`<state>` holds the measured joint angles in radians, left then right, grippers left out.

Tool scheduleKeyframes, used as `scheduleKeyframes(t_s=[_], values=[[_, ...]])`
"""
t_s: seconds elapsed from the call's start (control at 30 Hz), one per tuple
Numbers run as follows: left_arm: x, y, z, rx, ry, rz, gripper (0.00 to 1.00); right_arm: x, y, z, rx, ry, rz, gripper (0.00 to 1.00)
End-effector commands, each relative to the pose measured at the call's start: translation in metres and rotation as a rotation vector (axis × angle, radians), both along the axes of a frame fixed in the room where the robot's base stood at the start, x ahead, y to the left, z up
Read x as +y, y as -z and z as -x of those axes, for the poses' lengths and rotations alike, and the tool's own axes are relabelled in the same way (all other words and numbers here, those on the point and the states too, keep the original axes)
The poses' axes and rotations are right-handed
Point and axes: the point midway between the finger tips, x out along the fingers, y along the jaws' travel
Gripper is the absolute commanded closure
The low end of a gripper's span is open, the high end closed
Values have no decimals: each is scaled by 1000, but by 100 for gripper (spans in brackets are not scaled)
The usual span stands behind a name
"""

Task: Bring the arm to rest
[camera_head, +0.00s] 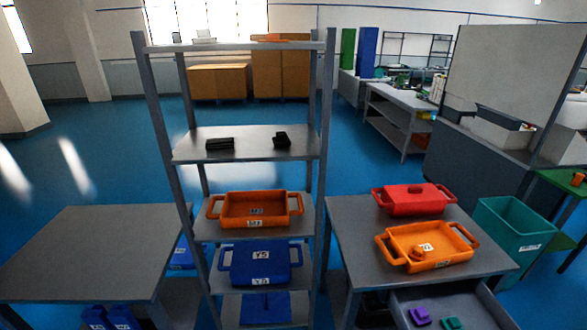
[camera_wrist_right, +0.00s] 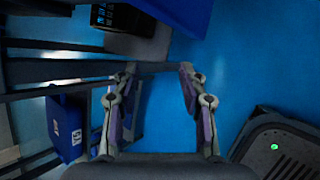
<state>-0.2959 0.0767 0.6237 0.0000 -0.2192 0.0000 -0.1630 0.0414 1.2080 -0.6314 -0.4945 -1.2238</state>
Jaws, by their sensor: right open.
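My right gripper (camera_wrist_right: 158,85) shows in the right wrist view with its two fingers spread apart. Nothing is between the fingers; the blue floor (camera_wrist_right: 165,105) shows through the gap. Neither gripper shows in the head view, and my left gripper is in no view.
A grey shelf rack (camera_head: 245,158) holds an orange tray (camera_head: 232,206) and a blue tray (camera_head: 240,262). The right table (camera_head: 350,230) carries a red tray (camera_head: 408,205) and an orange tray (camera_head: 445,238), above an open drawer (camera_head: 470,312). A teal bin (camera_head: 510,238) stands right. The left table (camera_head: 90,245) is bare.

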Motion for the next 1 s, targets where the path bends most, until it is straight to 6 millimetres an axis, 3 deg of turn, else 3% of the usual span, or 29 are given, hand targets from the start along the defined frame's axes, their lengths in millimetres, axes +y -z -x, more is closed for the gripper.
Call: scheduleKeyframes(t_s=[0.03,0.1,0.2,0.3,0.4,0.5,0.63,0.97,1.0], values=[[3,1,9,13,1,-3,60,3,29,30,25,99,-104,57],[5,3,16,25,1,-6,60,10,69,77,50,295,-278,57],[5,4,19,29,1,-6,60,17,116,153,81,638,-501,57],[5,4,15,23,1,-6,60,21,148,225,92,988,-657,57],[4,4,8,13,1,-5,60,23,165,281,81,1281,-744,57],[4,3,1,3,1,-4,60,23,173,317,61,1473,-783,57],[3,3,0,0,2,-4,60,22,176,333,45,1570,-799,57],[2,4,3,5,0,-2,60,23,176,333,45,1573,-799,57],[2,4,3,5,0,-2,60,23,176,333,46,1571,-800,62]])
